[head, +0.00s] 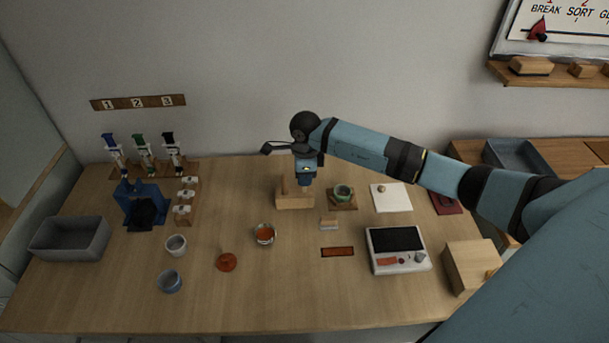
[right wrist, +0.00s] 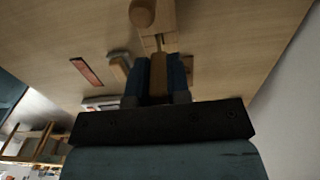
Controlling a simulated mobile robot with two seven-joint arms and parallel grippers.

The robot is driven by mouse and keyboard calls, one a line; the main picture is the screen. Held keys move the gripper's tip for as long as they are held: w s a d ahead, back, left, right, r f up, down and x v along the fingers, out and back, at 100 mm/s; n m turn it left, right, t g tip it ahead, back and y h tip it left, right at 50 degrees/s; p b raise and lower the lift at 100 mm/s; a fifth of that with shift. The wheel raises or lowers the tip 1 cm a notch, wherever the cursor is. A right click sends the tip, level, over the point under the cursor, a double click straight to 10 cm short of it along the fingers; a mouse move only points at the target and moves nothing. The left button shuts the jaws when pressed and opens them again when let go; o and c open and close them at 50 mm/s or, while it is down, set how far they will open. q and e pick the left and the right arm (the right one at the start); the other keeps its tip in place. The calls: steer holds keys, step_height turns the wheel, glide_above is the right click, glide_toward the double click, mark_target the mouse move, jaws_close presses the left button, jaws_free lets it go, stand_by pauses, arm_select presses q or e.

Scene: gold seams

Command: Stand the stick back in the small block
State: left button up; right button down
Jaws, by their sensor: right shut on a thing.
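My right gripper (head: 306,184) points down over a pale wooden block (head: 294,201) near the back middle of the table. In the right wrist view its two blue fingers (right wrist: 159,80) are shut on a wooden stick (right wrist: 158,88). The wooden block (right wrist: 167,28) lies just beyond the fingertips there, with a rounded wooden knob (right wrist: 142,12) beside or on it. The gripper hides the stick in the head view. I cannot tell whether the stick's end touches the block. My left gripper is out of view.
A grey scale-like device (head: 399,262) stands front right.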

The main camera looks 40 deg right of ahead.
steer(key=shift+f+b, duration=0.2)
steer(key=shift+b, duration=0.1)
stand_by(0.4)
steer(key=c, duration=1)
jaws_free()
steer(key=shift+r+p, duration=1.4)
steer(key=shift+r, duration=1.1)
step_height(320, 180, up, 14)
steer(key=b, duration=0.1)
steer(key=shift+s+d+b, duration=0.15)
steer(key=shift+b, duration=0.2)
